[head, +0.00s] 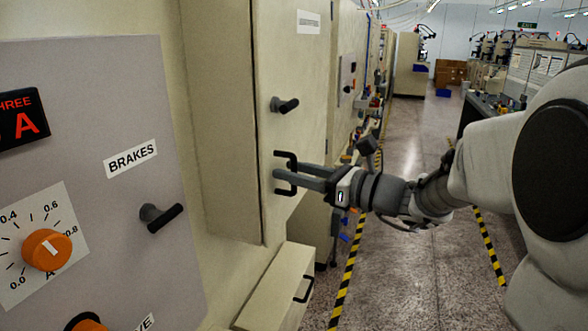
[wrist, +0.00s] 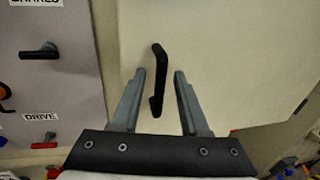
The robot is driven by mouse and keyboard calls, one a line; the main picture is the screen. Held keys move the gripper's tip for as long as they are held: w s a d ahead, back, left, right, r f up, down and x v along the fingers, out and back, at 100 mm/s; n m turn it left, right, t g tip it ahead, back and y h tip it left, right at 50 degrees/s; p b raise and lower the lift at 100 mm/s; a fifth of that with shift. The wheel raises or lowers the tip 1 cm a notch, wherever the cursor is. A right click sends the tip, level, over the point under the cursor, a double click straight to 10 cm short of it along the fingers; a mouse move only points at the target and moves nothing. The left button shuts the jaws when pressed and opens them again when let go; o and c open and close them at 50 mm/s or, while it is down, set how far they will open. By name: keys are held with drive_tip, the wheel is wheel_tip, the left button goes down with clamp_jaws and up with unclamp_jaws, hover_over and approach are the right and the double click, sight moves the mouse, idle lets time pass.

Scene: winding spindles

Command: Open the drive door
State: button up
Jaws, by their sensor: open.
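The cream cabinet door (head: 300,60) stands out beside the control panel in the head view. It carries a small label too blurred to read, a dark lever (head: 285,105) and, below it, a black bar handle (head: 290,160). I cannot tell whether the door is fully closed. My gripper (head: 277,182) is open at the bar handle, reaching in from the right. In the wrist view the bar handle (wrist: 158,80) runs upright between the two open fingers (wrist: 159,78), with a gap on each side. The door face (wrist: 235,60) fills the background there.
The grey control panel (head: 100,80) at left has an orange knob (head: 47,250) and a dark BRAKES switch (head: 160,216). A lower cream box (head: 275,285) with its own black handle juts out below the door. The aisle floor (head: 420,270) at right is clear.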

clamp_jaws()
idle(1.5)
